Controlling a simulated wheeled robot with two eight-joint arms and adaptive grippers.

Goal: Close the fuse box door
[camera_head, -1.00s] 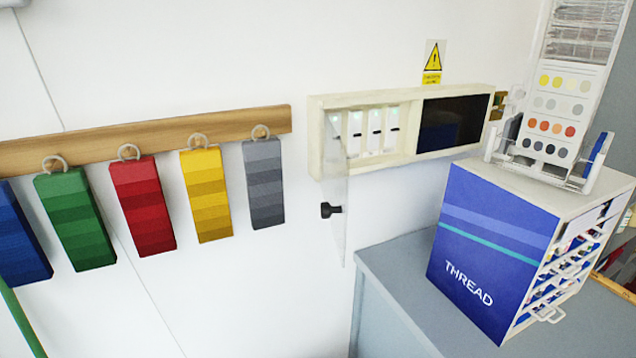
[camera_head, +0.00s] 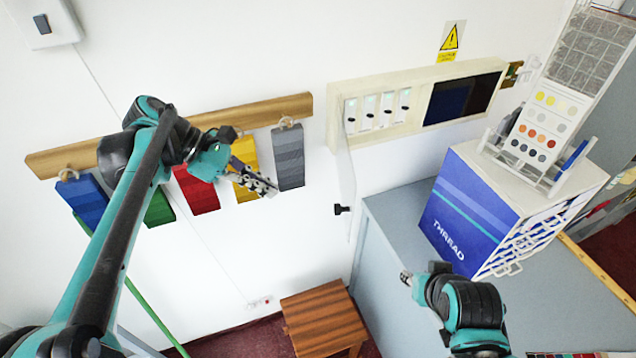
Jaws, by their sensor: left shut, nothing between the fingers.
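The cream fuse box (camera_head: 415,128) is on the white wall, with a row of white switches in its left part and a dark panel on its right. Its clear door (camera_head: 347,175) stands open, swung out from the left side and seen nearly edge-on. A black knob (camera_head: 342,210) is on the door. My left gripper (camera_head: 268,188) is shut and empty, in front of the yellow and grey swatches, left of the door and apart from it. My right gripper (camera_head: 406,278) shows small at the counter's front, below the door; its fingers are too small to judge.
Coloured swatches (camera_head: 290,160) hang from a wooden rail (camera_head: 225,118) left of the box. A blue THREAD cabinet (camera_head: 460,215) and a colour-card stand stand on the grey counter (camera_head: 395,215). A wooden stool (camera_head: 323,318) is below. The wall between swatches and door is clear.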

